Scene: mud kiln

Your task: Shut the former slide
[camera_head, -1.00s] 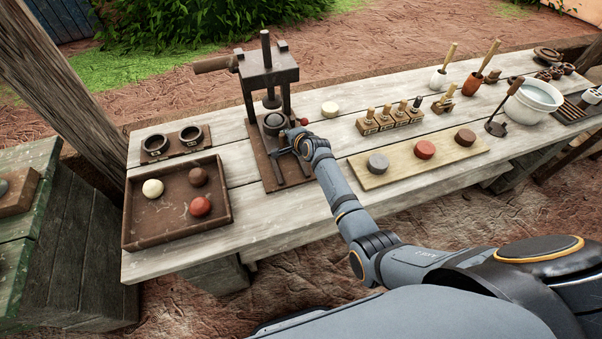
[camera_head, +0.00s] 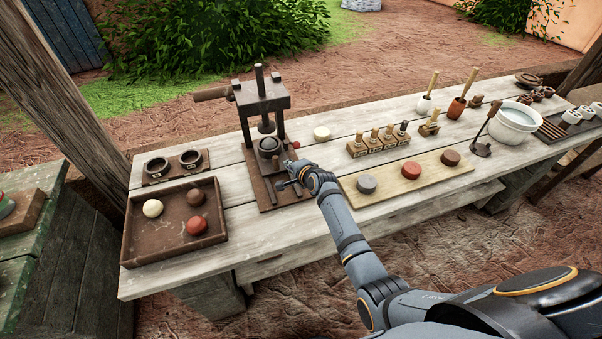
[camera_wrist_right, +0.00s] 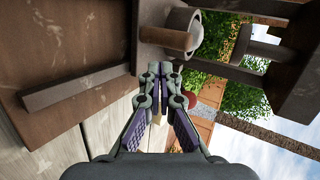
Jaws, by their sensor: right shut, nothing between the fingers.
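The brown press (camera_head: 262,95) stands on the table with a flat base and two rails running toward the front. The former (camera_head: 269,147), a dark ring with a grey rounded top, sits on the base below the ram (camera_head: 266,126); its exact alignment is unclear. A short brown peg (camera_head: 277,169) stands in front of it, and its round end shows in the wrist view (camera_wrist_right: 178,40). My right gripper (camera_head: 282,184) is shut and empty over the rails, in front of the former. In the wrist view its fingertips (camera_wrist_right: 158,72) lie close to the peg; contact is unclear. My left gripper is out of view.
A brown tray (camera_head: 128,232) with three balls and a two-ring holder (camera_head: 172,167) lie left of the press. A red knob (camera_head: 295,145) sits beside the right post. A board (camera_head: 400,190) with three discs and a stamp rack (camera_head: 378,141) stand to the right.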

